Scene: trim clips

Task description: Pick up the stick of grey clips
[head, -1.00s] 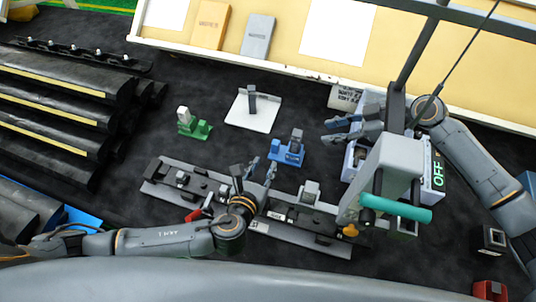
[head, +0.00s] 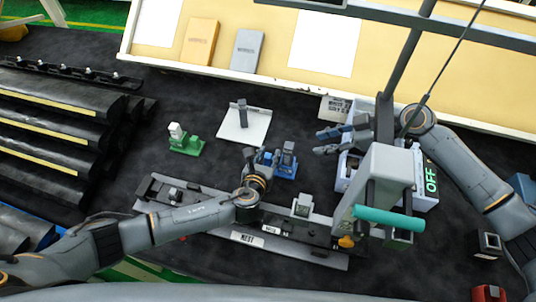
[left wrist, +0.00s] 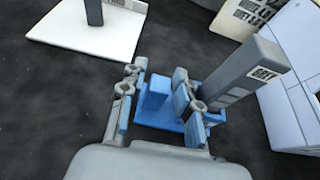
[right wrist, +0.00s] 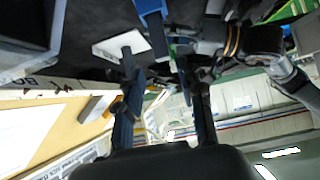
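A grey stick (left wrist: 245,75), whose end label appears to read "GREY", stands in a blue holder (left wrist: 172,115). In the head view the grey stick (head: 288,153) rises from the right part of the blue holder (head: 284,170). My left gripper (head: 262,158) is at the holder's left side. In the left wrist view its fingers (left wrist: 157,82) are apart, with a short blue block of the holder between or just beyond them. The stick is to the right of both fingers, outside them. My right gripper (head: 325,142) is open and empty, right of the holder; its parted fingers (right wrist: 160,80) show in the right wrist view.
A white plate (head: 240,128) with another dark stick stands behind the holder. A green holder (head: 187,146) is at left. A long grey fixture (head: 190,200) lies in front. A machine with a teal bar (head: 388,218) and an "OFF" display (head: 431,180) stands at right.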

